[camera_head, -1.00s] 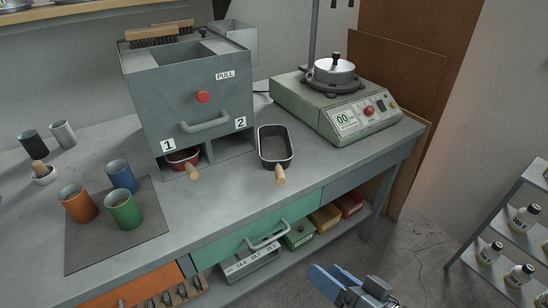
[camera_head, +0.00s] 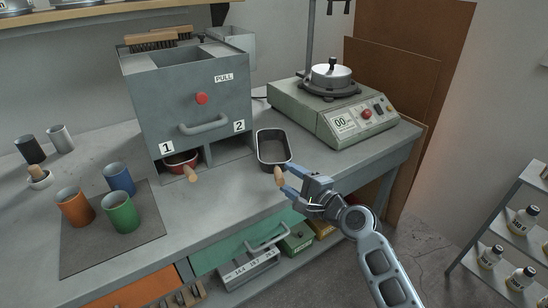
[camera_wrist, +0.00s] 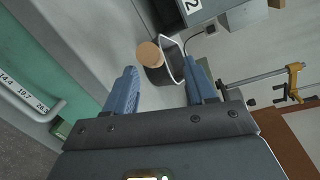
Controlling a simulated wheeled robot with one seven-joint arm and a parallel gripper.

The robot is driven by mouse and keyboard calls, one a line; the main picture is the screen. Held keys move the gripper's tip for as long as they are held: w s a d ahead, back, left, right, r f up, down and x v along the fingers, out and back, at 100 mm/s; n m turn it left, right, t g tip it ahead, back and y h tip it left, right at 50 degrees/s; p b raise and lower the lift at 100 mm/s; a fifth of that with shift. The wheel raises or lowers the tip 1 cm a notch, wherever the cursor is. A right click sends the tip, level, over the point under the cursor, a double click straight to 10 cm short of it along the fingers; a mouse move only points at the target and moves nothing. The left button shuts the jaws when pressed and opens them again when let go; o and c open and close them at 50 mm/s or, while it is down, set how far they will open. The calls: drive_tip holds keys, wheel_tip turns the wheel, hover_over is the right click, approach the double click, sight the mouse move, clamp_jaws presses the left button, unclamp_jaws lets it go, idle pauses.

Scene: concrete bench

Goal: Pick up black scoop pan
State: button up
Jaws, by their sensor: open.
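I cannot tell whether a finger touches the handle.
The grey box (camera_head: 195,100) with slots 1 and 2 stands behind; a red pan (camera_head: 180,160) is in slot 1. A green-grey machine (camera_head: 335,110) stands right of the pan. Orange, blue and green cups (camera_head: 121,212) stand at left. A drawer handle (camera_head: 268,238) projects below the bench edge.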

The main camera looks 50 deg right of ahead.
sight(278, 173)
drive_tip(key=x, duration=0.5)
drive_tip(key=shift+w+f, duration=0.35)
drive_tip(key=shift+c, duration=0.2)
clamp_jaws()
